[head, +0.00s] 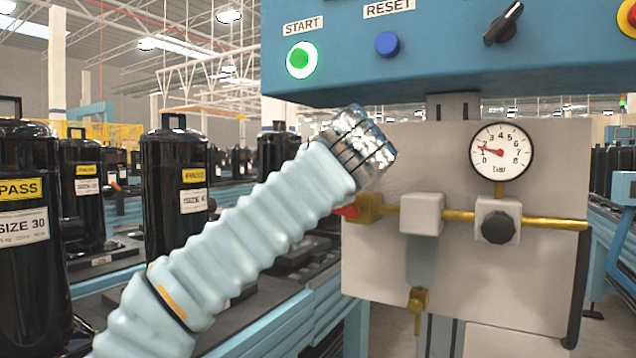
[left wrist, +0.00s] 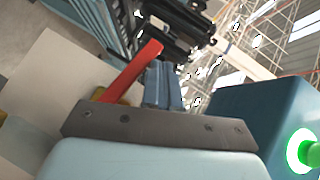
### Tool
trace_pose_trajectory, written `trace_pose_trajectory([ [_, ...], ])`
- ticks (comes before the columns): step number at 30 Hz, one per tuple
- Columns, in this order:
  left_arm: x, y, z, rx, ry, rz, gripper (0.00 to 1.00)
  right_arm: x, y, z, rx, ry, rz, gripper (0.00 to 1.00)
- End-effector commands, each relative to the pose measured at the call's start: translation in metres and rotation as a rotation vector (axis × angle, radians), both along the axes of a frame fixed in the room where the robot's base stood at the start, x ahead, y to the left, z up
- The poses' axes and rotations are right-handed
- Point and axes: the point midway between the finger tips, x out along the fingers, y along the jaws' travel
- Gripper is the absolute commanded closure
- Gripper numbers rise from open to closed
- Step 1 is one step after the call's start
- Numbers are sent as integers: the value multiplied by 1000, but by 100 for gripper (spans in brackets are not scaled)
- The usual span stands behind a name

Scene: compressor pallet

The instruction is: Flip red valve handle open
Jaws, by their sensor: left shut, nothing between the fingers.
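The red valve handle (head: 348,211) shows in the head view as a small red tip at the left end of the brass pipe, next to the brass valve body (head: 369,208). The rest of it is hidden behind my left arm. In the left wrist view the handle (left wrist: 136,74) is a long red bar, slanting up to the right. My left gripper (left wrist: 162,86) is shut and empty, its fingers just right of the bar. I cannot tell whether they touch it. In the head view my left wrist hides the fingers. My right gripper is in neither view.
A pressure gauge (head: 501,152) reads low, above a black knob (head: 497,228) on the grey panel (head: 540,280). A blue control box (head: 420,50) with a green start button (head: 301,60) overhangs the panel. Black tanks (head: 172,190) stand at the left.

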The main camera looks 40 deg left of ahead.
Motion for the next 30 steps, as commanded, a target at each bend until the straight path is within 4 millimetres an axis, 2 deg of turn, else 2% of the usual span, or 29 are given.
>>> trace_pose_trajectory([
  [23, -1, 3, -5, 0, 0, 0, 100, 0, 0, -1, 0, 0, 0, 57],
  [26, 0, 3, -2, 0, 0, 0, 100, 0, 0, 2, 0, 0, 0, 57],
  [30, 4, 5, 13, 1, 0, -1, 100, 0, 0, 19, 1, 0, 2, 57],
])
